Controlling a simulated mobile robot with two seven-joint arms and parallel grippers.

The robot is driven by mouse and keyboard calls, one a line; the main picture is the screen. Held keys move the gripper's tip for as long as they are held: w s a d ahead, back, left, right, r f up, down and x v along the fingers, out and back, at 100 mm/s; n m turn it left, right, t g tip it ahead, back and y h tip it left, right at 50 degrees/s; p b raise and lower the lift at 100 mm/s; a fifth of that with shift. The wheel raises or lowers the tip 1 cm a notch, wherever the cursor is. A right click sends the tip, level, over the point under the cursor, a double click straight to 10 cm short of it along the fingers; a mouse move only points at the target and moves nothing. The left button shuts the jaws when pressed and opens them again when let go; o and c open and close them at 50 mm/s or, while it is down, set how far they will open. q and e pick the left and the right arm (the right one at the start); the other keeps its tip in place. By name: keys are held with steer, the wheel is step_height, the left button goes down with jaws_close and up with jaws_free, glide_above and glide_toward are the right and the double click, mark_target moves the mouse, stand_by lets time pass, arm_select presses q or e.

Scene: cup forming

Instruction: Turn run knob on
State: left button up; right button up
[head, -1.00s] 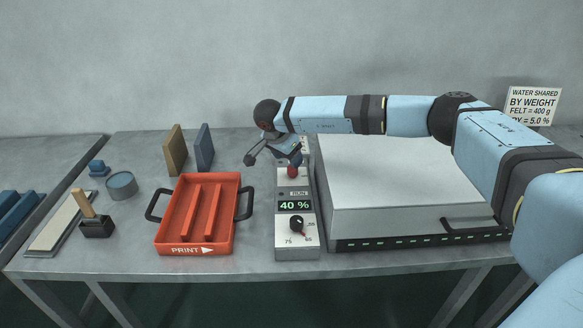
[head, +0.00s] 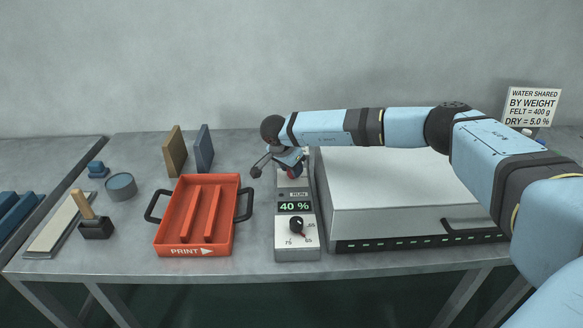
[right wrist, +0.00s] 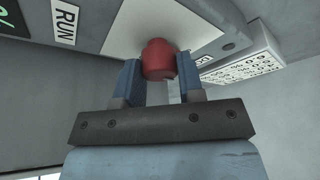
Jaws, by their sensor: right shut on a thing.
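The red run knob (head: 293,174) is on the upper part of the grey control panel (head: 283,240), above the RUN label (head: 299,195). In the right wrist view the red knob (right wrist: 158,58) sits between the two blue fingers of my right gripper (right wrist: 158,78), which is shut on it. In the head view my right gripper (head: 291,163) is partly hidden by its own wrist and covers part of the knob. My left gripper is in no view.
A display (head: 295,206) reads 40 %, with a black dial (head: 297,225) below it. A large white-lidded box (head: 400,185) stands right of the panel. An orange PRINT tray (head: 165,240) stands left. Two upright boards (head: 174,150) stand behind the tray.

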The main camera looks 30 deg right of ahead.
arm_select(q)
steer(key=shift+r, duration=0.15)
arm_select(e)
steer(key=m+g+p, duration=0.1)
steer(key=m, duration=0.2)
steer(key=m+g+p, duration=0.1)
steer(key=m, duration=0.2)
steer(key=shift+w+m+g, duration=0.1)
steer(key=shift+m+g, duration=0.2)
steer(key=m+g+p, duration=0.1)
steer(key=m, duration=0.1)
steer(key=shift+m+y, duration=0.3)
steer(key=m, duration=0.2)
steer(key=shift+m+g+y, duration=0.3)
steer(key=shift+m+y, duration=0.1)
steer(key=m+g+y+p, duration=0.1)
steer(key=m, duration=0.2)
steer(key=shift+w+d, duration=0.1)
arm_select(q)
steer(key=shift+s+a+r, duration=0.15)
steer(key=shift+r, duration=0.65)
arm_select(e)
steer(key=shift+m+y, duration=0.5)
steer(key=shift+m, duration=0.8)
arm_select(q)
steer(key=shift+p, duration=0.3)
arm_select(e)
steer(key=o, duration=0.9)
